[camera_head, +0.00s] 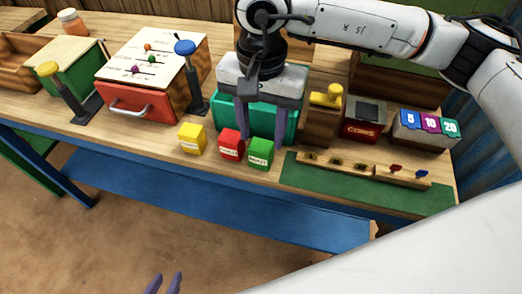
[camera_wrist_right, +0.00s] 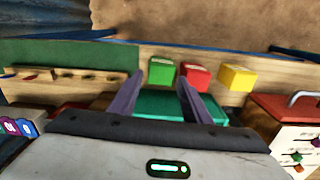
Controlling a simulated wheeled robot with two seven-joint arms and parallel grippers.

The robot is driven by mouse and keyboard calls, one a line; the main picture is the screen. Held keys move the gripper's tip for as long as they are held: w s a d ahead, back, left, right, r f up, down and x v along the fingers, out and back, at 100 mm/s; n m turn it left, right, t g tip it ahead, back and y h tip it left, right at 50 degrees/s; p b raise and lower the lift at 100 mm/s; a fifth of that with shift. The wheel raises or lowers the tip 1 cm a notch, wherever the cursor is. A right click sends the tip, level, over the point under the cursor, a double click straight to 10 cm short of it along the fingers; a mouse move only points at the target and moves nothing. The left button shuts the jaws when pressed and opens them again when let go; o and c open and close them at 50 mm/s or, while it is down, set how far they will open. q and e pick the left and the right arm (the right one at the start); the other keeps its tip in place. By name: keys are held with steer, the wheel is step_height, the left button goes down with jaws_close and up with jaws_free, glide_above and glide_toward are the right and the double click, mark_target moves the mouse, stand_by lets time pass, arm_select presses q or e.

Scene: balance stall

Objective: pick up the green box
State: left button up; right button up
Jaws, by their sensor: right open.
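The green box (camera_head: 261,154) is a small labelled cube at the table's front edge, the rightmost of three small boxes. It also shows in the right wrist view (camera_wrist_right: 161,72), between and beyond the fingertips. My right gripper (camera_head: 262,136) is open and empty, pointing down over the teal bin behind the green box. Its fingers also show in the wrist view (camera_wrist_right: 158,84). The red box (camera_head: 231,144) stands just left of the green one, and the yellow box (camera_head: 192,138) further left.
The teal bin (camera_head: 228,119) stands behind the boxes. A green mat (camera_head: 297,175) with a wooden rack (camera_head: 345,167) lies to the right. A red drawer unit (camera_head: 139,105) and a blue-knobbed post (camera_head: 190,75) stand left. The table front between drawer and yellow box is clear.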

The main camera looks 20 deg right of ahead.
mark_target(261, 145)
steer(key=shift+w+f+p, duration=0.15)
steer(key=shift+f+p, duration=0.6)
steer(key=shift+f, duration=2.05)
steer(key=c, duration=0.7)
